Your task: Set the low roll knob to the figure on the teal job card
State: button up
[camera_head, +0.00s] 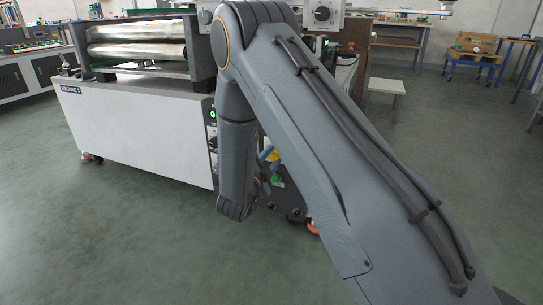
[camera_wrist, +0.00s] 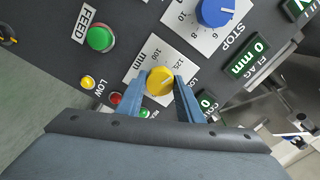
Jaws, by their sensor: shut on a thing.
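A yellow knob (camera_wrist: 160,81) stands on a white scale plate (camera_wrist: 147,58) marked mm, with 100 and 125 legible. Its label beside the plate starts with "LO"; the rest is hidden by my finger. My gripper (camera_wrist: 160,84) is shut on the yellow knob, one blue-grey finger on each side of it. The exact pointer setting is too small to read. A small display (camera_wrist: 207,103) by the right finger reads 0. I see no teal job card in either view.
A blue knob (camera_wrist: 215,11) marked STOP, a FLAG display (camera_wrist: 248,55) reading 0 mm and a green FEED button (camera_wrist: 100,39) surround the yellow knob. Lamps sit to its lower left. The white machine (camera_head: 135,132) stands at left; open floor (camera_head: 95,240) lies before it.

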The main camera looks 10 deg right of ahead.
jog(key=shift+w+a+m, duration=0.1)
jog(key=shift+a+m, duration=0.1)
jog(key=shift+m, duration=0.1)
dwell(0.4)
jog(key=o, duration=1.1)
jog(key=shift+a, duration=0.1)
jog(key=shift+c, duration=0.2)
jog(key=shift+d, duration=0.2)
jog(key=p+v, duration=0.3)
jog(key=v, duration=0.4)
jog(key=shift+s+a, duration=0.2)
jog(key=shift+s, duration=0.15)
